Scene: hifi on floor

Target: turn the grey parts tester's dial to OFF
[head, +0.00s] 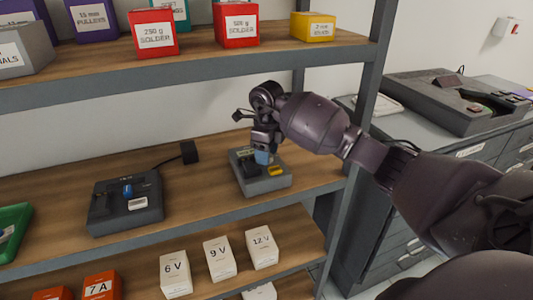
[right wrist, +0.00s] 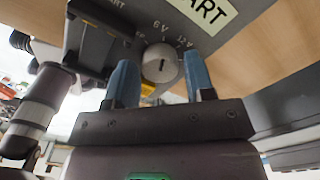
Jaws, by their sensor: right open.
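The grey parts tester (head: 277,182) sits on the middle shelf near its right end, below my right gripper (head: 263,157). In the right wrist view, its round silver dial (right wrist: 160,63) has a dark slot and stands between the two blue fingertips of my right gripper (right wrist: 161,82). The fingers are open, with a gap to the dial on each side. Marks reading 6 V and 12 V are printed beyond the dial; a mark at its left is partly hidden. The slot looks about upright in that view. I cannot tell whether the fingertips touch the panel. My left gripper is not in view.
A dark grey device (head: 125,200) with a blue part stands left on the same shelf, beside a black adapter (head: 189,152). White voltage boxes (head: 219,258) stand on the shelf below. A shelf post (head: 372,75) stands right of the tester.

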